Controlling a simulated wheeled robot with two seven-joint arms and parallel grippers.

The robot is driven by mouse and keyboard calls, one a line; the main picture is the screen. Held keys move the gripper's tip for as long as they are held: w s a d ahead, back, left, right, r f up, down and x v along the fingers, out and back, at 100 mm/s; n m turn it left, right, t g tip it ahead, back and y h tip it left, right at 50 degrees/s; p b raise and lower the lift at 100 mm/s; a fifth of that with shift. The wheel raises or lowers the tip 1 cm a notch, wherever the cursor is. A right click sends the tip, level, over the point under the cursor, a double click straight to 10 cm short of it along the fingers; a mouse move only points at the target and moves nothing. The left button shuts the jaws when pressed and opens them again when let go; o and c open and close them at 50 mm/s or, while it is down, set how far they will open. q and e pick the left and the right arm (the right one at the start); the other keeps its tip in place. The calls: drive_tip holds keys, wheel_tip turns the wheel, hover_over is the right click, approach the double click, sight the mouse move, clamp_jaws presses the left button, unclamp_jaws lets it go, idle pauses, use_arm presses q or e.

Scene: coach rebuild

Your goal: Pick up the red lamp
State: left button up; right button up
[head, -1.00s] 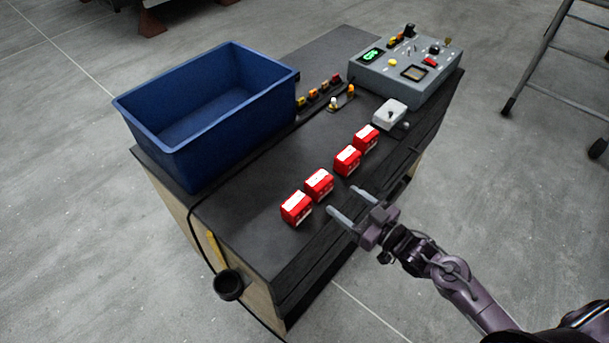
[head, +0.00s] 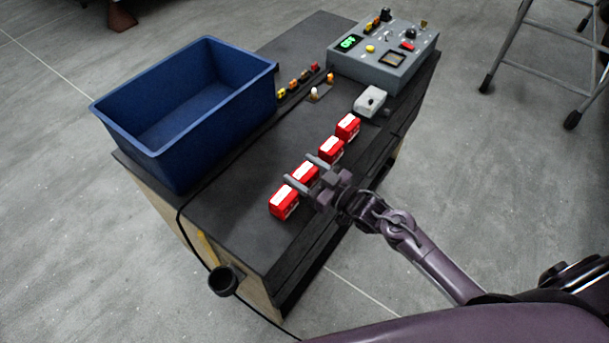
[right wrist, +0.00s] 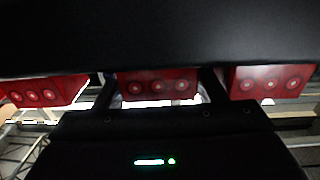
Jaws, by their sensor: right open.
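Several alike red box-shaped lamps with white tops stand in a row along the near right side of the dark bench top. The nearest lamp (head: 283,203) is at the front, the second (head: 304,174) is just behind it, and two more (head: 331,149) (head: 347,126) stand further back. My right gripper (head: 300,169) is open at the second lamp, its fingers reaching toward either side of it. In the right wrist view a red lamp (right wrist: 158,84) shows between the two fingers, with another on each side. Contact cannot be told. My left gripper is not in view.
A blue bin (head: 185,105) stands on the left of the bench (head: 235,215). A grey control box (head: 385,58) and a small white switch box (head: 370,101) are at the back right. A strip of small coloured lamps (head: 297,80) lies beside the bin. A black cup (head: 223,281) hangs at the front.

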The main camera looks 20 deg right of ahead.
drive_tip(key=c, duration=0.7)
